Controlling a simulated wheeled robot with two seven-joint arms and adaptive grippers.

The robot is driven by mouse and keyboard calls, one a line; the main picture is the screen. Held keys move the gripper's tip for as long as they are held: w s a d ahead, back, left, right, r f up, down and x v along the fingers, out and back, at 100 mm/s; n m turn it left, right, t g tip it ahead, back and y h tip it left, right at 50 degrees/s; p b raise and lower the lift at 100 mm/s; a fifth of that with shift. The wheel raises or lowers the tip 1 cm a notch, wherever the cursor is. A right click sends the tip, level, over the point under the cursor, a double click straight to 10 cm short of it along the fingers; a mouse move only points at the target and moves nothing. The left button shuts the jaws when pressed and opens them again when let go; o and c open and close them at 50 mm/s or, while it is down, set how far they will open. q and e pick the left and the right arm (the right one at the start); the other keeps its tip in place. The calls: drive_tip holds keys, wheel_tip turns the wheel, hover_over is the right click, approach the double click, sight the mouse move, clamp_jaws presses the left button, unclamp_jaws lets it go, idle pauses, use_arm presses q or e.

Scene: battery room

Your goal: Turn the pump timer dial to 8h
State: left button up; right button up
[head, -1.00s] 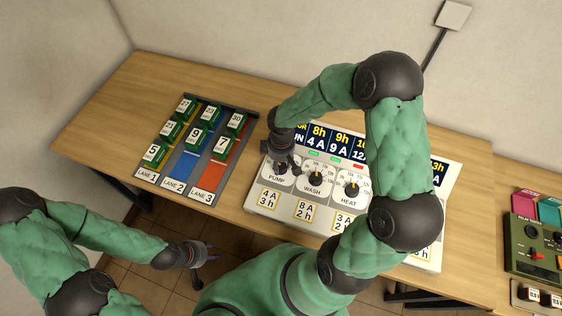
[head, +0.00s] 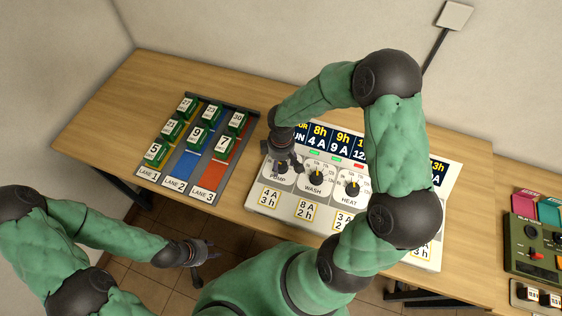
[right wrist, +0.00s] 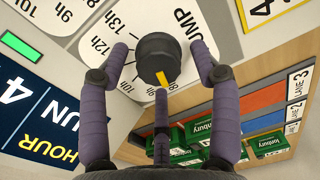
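The pump timer dial (right wrist: 156,56) is a round black knob with a yellow pointer mark, on a white face with hour marks. In the right wrist view the mark points down toward my palm; which hour it meets is unclear. My right gripper (head: 286,164) is open, its purple-grey fingers spread around the knob, one on each side and a third below. Gaps show between the side fingers and the knob. In the head view this gripper mostly hides the dial, above the PUMP label (head: 277,178). My left gripper (head: 203,253) is open and empty, low at the left.
The WASH dial (head: 316,177) and HEAT dial (head: 352,188) sit to the right on the same white panel (head: 262,206). A lane board (head: 207,194) with several green-edged blocks lies at the left. A green control box (head: 535,245) stands at the far right.

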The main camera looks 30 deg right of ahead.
sight(281, 163)
drive_tip(key=shift+s, duration=0.1)
wheel_tip(281, 163, up, 12)
drive_tip(key=shift+d, duration=0.2)
idle(0.4)
idle(0.4)
